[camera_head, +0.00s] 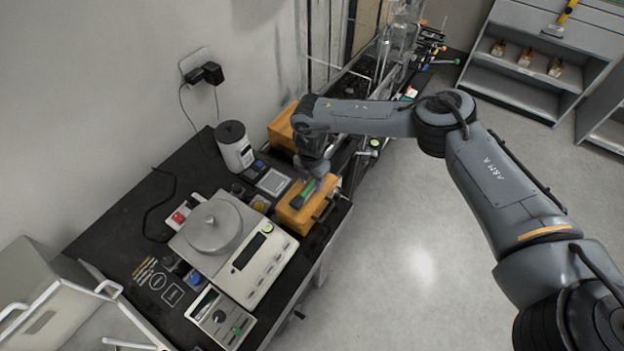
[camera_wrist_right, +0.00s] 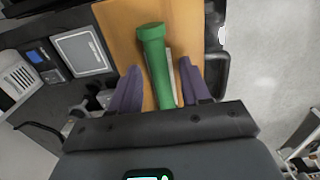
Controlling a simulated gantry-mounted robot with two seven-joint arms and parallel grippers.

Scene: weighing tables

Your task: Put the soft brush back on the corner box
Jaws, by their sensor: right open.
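The soft brush (camera_head: 302,195) has a thick green handle and appears to lie on the orange-brown corner box (camera_head: 291,217) near the table's front edge. In the right wrist view the green brush handle (camera_wrist_right: 157,58) runs over the orange top of the box (camera_wrist_right: 118,30). My right gripper (camera_head: 318,179) is just above the box. In its wrist view the two purple fingers of the right gripper (camera_wrist_right: 159,68) are apart, one on each side of the handle. The brush's bristle end is hidden. My left gripper is not in view.
A balance with a round pan (camera_head: 213,228) stands beside the box. A second orange box (camera_head: 283,126) and a white-and-black canister (camera_head: 234,146) are farther back. A small control unit (camera_head: 220,318) sits at the front. The floor right of the table is clear.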

